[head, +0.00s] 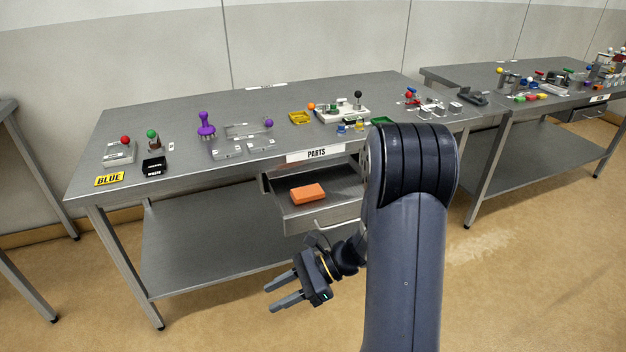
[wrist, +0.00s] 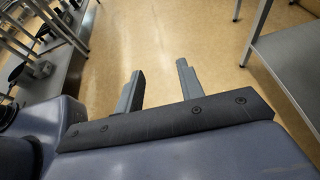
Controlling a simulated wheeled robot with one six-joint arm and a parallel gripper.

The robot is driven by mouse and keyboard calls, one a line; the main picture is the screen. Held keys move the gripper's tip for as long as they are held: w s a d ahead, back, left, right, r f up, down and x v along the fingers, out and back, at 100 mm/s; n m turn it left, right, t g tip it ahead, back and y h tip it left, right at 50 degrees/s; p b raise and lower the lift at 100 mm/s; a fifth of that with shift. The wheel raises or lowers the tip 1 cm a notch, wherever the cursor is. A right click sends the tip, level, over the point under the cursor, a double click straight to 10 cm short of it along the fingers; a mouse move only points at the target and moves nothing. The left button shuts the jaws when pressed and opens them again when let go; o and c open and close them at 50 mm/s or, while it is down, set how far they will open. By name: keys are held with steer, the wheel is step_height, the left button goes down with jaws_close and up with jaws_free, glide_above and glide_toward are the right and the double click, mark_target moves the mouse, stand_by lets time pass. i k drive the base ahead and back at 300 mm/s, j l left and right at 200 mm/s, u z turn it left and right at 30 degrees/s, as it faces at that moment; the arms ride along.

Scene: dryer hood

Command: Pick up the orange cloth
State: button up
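The orange cloth (head: 308,194) is a small folded block lying in an open metal drawer (head: 322,216) under the front of the table with the PARTS label. My gripper (head: 279,293) is in front of and below the drawer, to the left of my arm, with its fingers pointing left. The fingers are apart with nothing between them. In the wrist view my gripper (wrist: 160,82) also shows open and empty over the floor. The cloth does not show in the wrist view.
A lower shelf (head: 200,240) lies beneath. A second table (head: 540,110) stands right. The floor (head: 250,325) in front is clear.

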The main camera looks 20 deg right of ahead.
mark_target(314, 192)
steer(key=i+l, duration=0.45)
steer(key=i+l+u, duration=0.1)
steer(key=i+l, duration=0.4)
steer(key=l, duration=0.15)
steer(key=i+l, duration=0.4)
steer(key=l, duration=0.15)
